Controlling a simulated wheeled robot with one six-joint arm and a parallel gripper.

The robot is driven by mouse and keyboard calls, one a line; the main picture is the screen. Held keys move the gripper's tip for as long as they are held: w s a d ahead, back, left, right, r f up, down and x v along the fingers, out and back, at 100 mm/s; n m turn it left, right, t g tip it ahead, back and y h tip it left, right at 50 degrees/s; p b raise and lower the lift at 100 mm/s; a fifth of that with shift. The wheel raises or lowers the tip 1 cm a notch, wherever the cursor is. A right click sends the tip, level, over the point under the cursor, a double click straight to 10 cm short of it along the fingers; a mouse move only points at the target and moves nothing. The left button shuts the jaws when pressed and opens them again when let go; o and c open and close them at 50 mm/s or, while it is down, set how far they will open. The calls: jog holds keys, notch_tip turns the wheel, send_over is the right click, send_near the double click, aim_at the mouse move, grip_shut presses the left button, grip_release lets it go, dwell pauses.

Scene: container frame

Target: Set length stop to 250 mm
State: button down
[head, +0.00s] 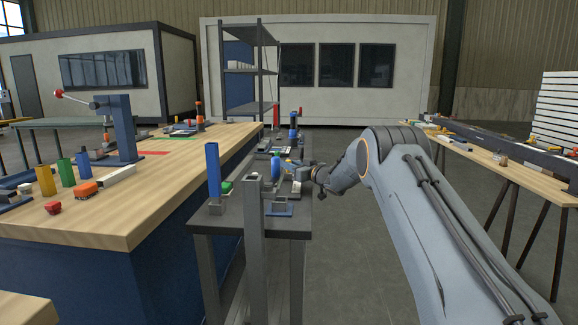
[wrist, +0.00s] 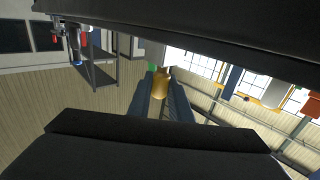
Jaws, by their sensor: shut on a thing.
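My gripper (head: 299,168) is at the end of my arm, over the narrow dark table (head: 290,228), among small fixtures. In the wrist view its two dark fingers (wrist: 161,97) close on a gold, rounded knob-like piece (wrist: 160,84), which sits between their tips. What this piece is attached to is hidden. In the head view the grip itself is too small to make out. I cannot tell which part is the length stop, and no scale or 250 mm mark is readable.
A wooden bench (head: 150,200) with coloured cylinders and a lever press (head: 118,128) is at left. Another wooden table (head: 470,152) is at right. The floor between is clear.

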jog(key=c, duration=1.6)
grip_release()
jog(key=shift+s, duration=0.1)
jog(key=shift+v, duration=3.85)
